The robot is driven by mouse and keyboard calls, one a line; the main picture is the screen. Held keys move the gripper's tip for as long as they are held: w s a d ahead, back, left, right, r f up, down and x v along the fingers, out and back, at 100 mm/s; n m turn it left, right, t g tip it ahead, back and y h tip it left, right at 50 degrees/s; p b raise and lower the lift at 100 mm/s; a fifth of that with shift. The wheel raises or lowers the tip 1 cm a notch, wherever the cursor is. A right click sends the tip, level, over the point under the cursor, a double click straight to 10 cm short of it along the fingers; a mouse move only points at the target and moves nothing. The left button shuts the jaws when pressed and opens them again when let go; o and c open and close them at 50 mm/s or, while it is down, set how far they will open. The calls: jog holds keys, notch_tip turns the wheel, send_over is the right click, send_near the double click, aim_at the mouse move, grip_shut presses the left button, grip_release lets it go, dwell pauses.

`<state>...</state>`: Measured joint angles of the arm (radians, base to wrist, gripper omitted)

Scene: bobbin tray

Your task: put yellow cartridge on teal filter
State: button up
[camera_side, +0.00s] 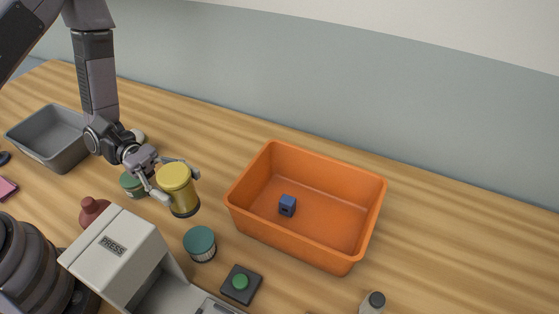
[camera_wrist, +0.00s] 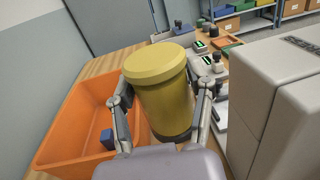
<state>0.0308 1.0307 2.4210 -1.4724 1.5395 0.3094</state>
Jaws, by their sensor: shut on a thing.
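The yellow cartridge (camera_side: 177,188) is a yellow cylinder with a wider lid and a dark bottom rim. My gripper (camera_side: 168,182) is shut on it and holds it above the table, slightly tilted. In the wrist view the yellow cartridge (camera_wrist: 163,95) sits between both fingers of my gripper (camera_wrist: 165,110). A teal-topped filter (camera_side: 200,241) with a pale ribbed lower part stands on the table, below and right of the held cartridge in the side view. A second green-teal lidded piece (camera_side: 132,184) stands partly behind my gripper. I cannot make out the teal filter in the wrist view.
An orange bin (camera_side: 338,225) holding a small blue block (camera_side: 287,205) stands to the right. A white press machine (camera_side: 120,258) is in front. A green button box (camera_side: 240,284), a reddish knobbed object (camera_side: 92,211) and a grey tray (camera_side: 50,139) stand around.

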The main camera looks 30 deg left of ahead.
notch_tip(320, 180, down, 11)
jog(key=shift+f, duration=0.1)
dwell(0.3)
jog(key=o, duration=1.2)
jog(key=shift+o, duration=0.2)
jog(key=w+a, duration=0.2)
jog(key=a, duration=1)
jog(key=s+a+r+m+t+y, duration=0.2)
jog(key=r+m+y, duration=0.3)
jog(key=r, duration=0.5)
jog(key=s+a+r+m+t+y, duration=0.3)
jog(key=s+r+m+y, duration=0.2)
jog(key=r, duration=0.6)
jog(key=s+a+r+m+t+y, duration=0.3)
jog(key=r+m+y, duration=0.3)
jog(key=r, duration=0.5)
jog(key=shift+s+r+y, duration=0.15)
jog(key=shift+s+y, duration=0.25)
jog(key=shift+y, duration=0.5)
